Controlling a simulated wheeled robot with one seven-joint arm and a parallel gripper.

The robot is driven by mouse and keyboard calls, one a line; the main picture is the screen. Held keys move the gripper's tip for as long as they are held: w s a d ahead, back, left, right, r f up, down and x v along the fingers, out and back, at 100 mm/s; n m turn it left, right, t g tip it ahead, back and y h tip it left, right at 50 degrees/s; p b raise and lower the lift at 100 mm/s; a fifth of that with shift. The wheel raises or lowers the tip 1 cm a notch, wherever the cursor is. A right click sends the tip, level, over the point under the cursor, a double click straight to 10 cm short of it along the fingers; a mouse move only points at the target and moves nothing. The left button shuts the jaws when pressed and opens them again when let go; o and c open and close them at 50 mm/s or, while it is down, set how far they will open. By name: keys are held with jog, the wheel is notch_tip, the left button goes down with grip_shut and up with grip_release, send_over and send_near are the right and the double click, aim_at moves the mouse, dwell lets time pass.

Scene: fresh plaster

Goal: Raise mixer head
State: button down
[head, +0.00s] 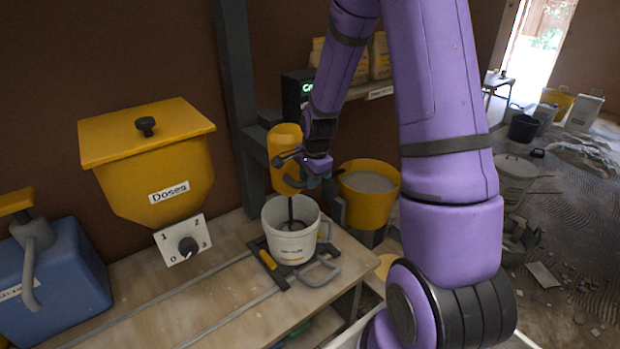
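The yellow mixer head (284,147) stands over the white bucket (291,247) on the bench. Its dark shaft reaches down into the bucket, and the paddle end is hidden inside. My gripper (313,181) is at the right side of the mixer head, just above the bucket rim. Its dark fingers overlap dark parts of the mixer there. I cannot tell whether they touch or grip a handle, or how far apart they are.
The bucket sits on a dark sliding tray with a handle (321,271) on the wooden bench (140,305). A yellow "Doses" hopper (150,165) with a dial and a blue container (60,275) stand left. A filled yellow bucket (367,205) stands right of the mixer, close to my arm.

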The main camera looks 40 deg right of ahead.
notch_tip(320, 180, up, 19)
dwell(0.5)
jog(key=shift+w+r, duration=0.1)
jog(key=c, duration=1)
grip_release()
jog(key=shift+o, duration=0.2)
notch_tip(320, 180, up, 10)
jog(key=s, duration=0.2)
jog(key=shift+s+r, duration=0.15)
jog(key=shift+r, duration=0.1)
jog(key=shift+s, duration=0.1)
